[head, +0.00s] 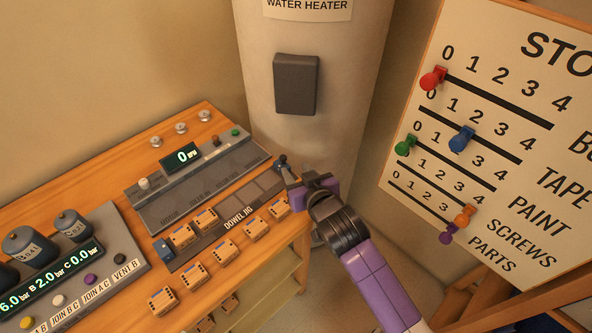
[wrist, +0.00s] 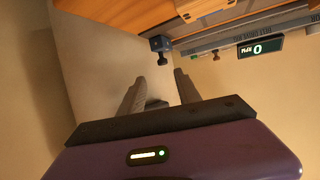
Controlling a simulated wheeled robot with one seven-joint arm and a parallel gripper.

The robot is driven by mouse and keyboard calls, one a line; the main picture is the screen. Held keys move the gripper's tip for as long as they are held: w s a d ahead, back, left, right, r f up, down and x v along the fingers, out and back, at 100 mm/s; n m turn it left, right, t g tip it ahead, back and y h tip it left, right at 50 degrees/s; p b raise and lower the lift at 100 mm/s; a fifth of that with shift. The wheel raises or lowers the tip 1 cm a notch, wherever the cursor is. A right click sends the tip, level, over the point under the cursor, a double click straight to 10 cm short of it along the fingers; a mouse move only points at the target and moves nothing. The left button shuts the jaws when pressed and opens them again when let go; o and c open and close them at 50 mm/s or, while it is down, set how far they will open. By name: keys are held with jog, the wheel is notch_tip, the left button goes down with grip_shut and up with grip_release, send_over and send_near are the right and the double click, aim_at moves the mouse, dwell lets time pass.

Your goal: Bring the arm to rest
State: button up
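My gripper (head: 304,186) is at the right end of the wooden bench, beside the dowel jig (head: 235,228) and in front of the water heater. In the wrist view my gripper (wrist: 160,85) shows two grey fingers standing apart, with nothing held between them. A small dark clamp-like part (wrist: 160,45) at the bench edge lies beyond the fingertips, and looks apart from them. In the head view my purple and black arm reaches in from the lower right, and the fingertips are hard to make out.
The wooden bench (head: 205,115) carries several orange blocks (head: 226,250), a grey console with a display reading 0 (head: 181,158) and a gauge panel (head: 117,246). The water heater (head: 352,90) stands behind my gripper. A sign board with coloured sliders (head: 490,105) is at right.

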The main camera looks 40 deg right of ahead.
dwell(0.3)
jog(key=s+a+r+n+t+y, duration=0.2)
jog(key=s+a+r+t, duration=0.2)
jog(key=a+r, duration=0.15)
jog(key=s+a+n+y, duration=0.1)
jog(key=s+a, duration=0.2)
jog(key=s, duration=0.6)
jog(key=s+a+r+g+y, duration=0.1)
jog(key=s+a, duration=0.2)
jog(key=s, duration=0.7)
jog(key=s+a+r+n+y, duration=0.1)
jog(key=s+a, duration=0.2)
jog(key=s, duration=0.6)
jog(key=shift+s+a+n+g, duration=0.15)
jog(key=shift+a+n+g, duration=0.15)
jog(key=shift+a+g, duration=0.1)
